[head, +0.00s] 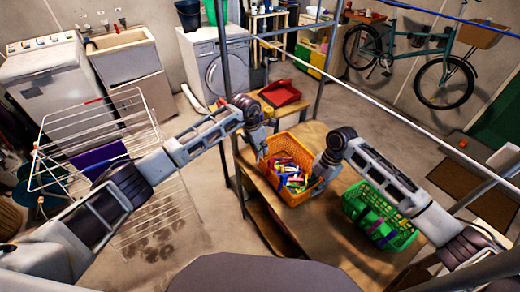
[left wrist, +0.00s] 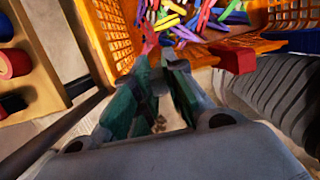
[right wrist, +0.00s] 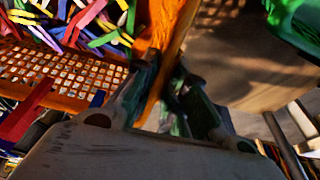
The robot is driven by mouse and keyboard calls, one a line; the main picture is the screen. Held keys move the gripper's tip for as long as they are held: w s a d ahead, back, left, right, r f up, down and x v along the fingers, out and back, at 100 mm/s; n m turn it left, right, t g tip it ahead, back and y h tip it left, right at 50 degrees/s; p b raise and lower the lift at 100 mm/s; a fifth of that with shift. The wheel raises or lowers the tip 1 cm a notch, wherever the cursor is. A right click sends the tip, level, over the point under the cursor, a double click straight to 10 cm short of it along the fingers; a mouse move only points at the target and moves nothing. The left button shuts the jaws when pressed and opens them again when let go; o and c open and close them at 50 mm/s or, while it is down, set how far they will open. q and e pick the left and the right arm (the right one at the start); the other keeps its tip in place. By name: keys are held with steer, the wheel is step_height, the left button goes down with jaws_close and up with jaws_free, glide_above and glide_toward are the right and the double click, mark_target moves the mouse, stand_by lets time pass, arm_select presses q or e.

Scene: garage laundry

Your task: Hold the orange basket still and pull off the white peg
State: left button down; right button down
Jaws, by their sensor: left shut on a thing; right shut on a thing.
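The orange basket (head: 275,144), full of bright pegs (head: 293,181), stands on the wooden table. My left gripper (left wrist: 165,62) is shut at the basket's near rim, close to its left corner. Its fingers hide what is between them; by its place on the rim it seems to be the white peg, which I cannot make out elsewhere. My right gripper (right wrist: 168,82) is shut on the basket's corner at the right, with orange plastic (right wrist: 171,30) running between its fingers. A red peg (left wrist: 235,60) and a blue peg (right wrist: 97,98) are on the rim between the grippers.
A green basket (head: 372,210) stands on the table, right of the orange one and below my right arm. A red tray (head: 280,93) lies behind. A drying rack (head: 90,150) stands at the left. Metal posts (head: 322,70) rise beside the table.

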arm_select(q)
steer(key=shift+w+d+r+v, duration=0.1)
steer(key=shift+w+d+v, duration=0.15)
steer(key=shift+v, duration=1.1)
steer(key=shift+w+d+r+v, duration=0.1)
steer(key=shift+d+v, duration=0.1)
steer(key=shift+v, duration=1.1)
steer(key=shift+w+d+v, duration=0.2)
steer(key=shift+d+v, duration=0.05)
steer(key=shift+v, duration=1.1)
arm_select(e)
steer(key=c, duration=1.4)
jaws_free()
steer(key=shift+o, duration=0.2)
steer(key=shift+r, duration=0.1)
steer(key=v, duration=1.1)
steer(key=shift+d+r, duration=0.15)
steer(key=shift+r, duration=0.2)
steer(key=shift+w+d, duration=0.1)
